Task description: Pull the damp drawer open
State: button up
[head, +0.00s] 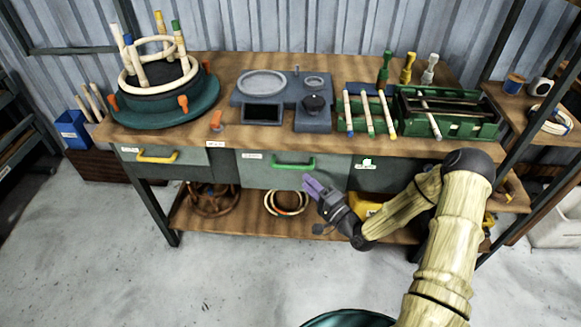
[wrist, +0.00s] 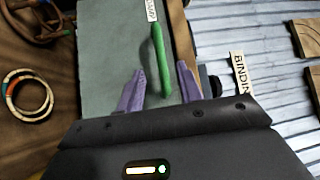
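The grey drawer (head: 254,166) with a green bar handle (head: 294,163) is in the middle of the workbench front and looks shut. Its small label (head: 253,155) is too small to read in the head view; in the wrist view the label (wrist: 151,10) is only partly legible. My gripper (head: 310,185) is just below and right of the handle in the head view. In the wrist view its purple fingers (wrist: 160,68) are apart, and the green handle (wrist: 161,55) shows between and beyond them. I cannot tell whether they touch it.
A drawer with a yellow handle (head: 157,157) is to the left. The wooden benchtop (head: 225,70) carries a round teal jig (head: 165,110), a grey station (head: 265,95) and a green rack (head: 450,117). Rattan rings (head: 286,203) lie on the lower shelf. The floor in front is clear.

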aim_at(290, 167)
jog(key=x, duration=0.8)
jog(key=shift+w+a, duration=0.25)
jog(key=shift+w, duration=0.05)
grip_shut()
